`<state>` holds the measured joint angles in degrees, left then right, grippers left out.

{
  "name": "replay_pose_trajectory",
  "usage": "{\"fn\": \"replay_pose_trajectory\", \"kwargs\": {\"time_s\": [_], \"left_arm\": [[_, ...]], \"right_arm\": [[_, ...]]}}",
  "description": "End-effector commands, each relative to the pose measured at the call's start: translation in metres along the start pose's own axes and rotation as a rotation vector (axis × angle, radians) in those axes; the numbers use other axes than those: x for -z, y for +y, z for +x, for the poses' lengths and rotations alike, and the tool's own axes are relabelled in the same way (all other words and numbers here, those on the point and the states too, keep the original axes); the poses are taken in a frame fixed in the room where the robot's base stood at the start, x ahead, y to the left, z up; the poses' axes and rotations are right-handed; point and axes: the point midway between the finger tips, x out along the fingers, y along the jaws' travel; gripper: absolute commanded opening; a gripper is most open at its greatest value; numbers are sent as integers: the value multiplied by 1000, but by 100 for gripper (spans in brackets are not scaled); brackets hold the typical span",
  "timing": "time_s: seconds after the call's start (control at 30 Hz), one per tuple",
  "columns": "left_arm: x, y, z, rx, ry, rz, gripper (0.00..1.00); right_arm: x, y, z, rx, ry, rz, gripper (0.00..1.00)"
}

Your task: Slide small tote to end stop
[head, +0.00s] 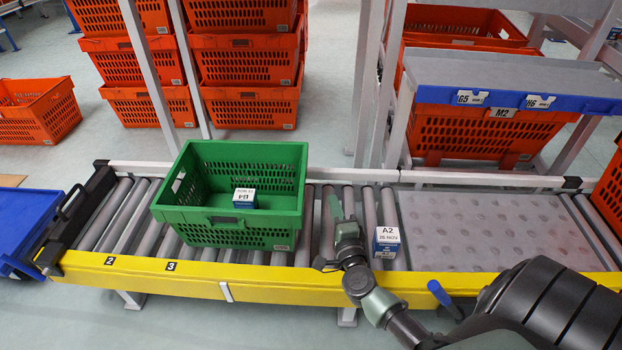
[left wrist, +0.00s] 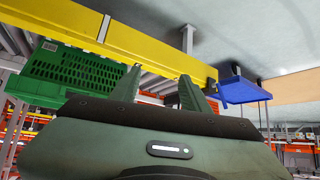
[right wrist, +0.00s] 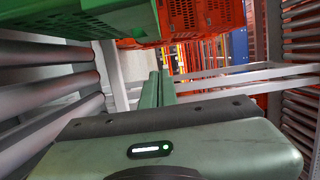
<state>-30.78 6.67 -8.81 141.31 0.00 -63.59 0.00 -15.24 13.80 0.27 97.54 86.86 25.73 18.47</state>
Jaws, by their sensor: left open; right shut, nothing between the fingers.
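The small green tote (head: 235,239) stands upright on the roller conveyor, with a blue-and-white box (head: 243,199) inside it. The black end stop (head: 78,217) is at the conveyor's left end, and bare rollers (head: 125,215) lie between it and the tote. My right gripper (head: 336,205) is shut and empty just right of the tote; whether it touches the tote is unclear. The tote also shows in the right wrist view (right wrist: 85,18), ahead of its fingers. My left gripper (left wrist: 157,90) is open and empty in its wrist view, near the yellow rail; the tote (left wrist: 70,72) shows there too.
A box labelled A2 (head: 386,241) stands beside my right gripper. A yellow rail (head: 200,287) runs along the conveyor front. A blue cart (head: 30,225) stands at the left end. Orange totes (head: 250,105) are stacked behind.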

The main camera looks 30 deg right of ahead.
Motion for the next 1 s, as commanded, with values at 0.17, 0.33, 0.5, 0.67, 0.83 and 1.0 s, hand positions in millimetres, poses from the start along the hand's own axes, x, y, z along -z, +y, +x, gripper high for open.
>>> {"fn": "replay_pose_trajectory", "kwargs": {"time_s": [0.17, 0.33, 0.5, 0.67, 0.83, 1.0], "left_arm": [[24, 3, 5, -7, 119, 2, 46], [60, 8, 5, -18, 292, 3, 46], [91, 12, -2, -27, 446, 3, 46], [109, 15, -9, -32, 538, 3, 46], [118, 16, -13, -35, 584, 2, 46], [119, 16, -14, -35, 590, 2, 46]], "right_arm": [[0, 0, 36, 4, 0, -1, 0], [0, 1, 72, 3, 0, -1, 0], [-11, 1, 91, 1, -3, 2, 0], [-30, 1, 96, 1, -2, 0, 0], [-38, 1, 97, -1, 0, -2, 0], [-39, 0, 97, -1, 0, -2, 0]]}}
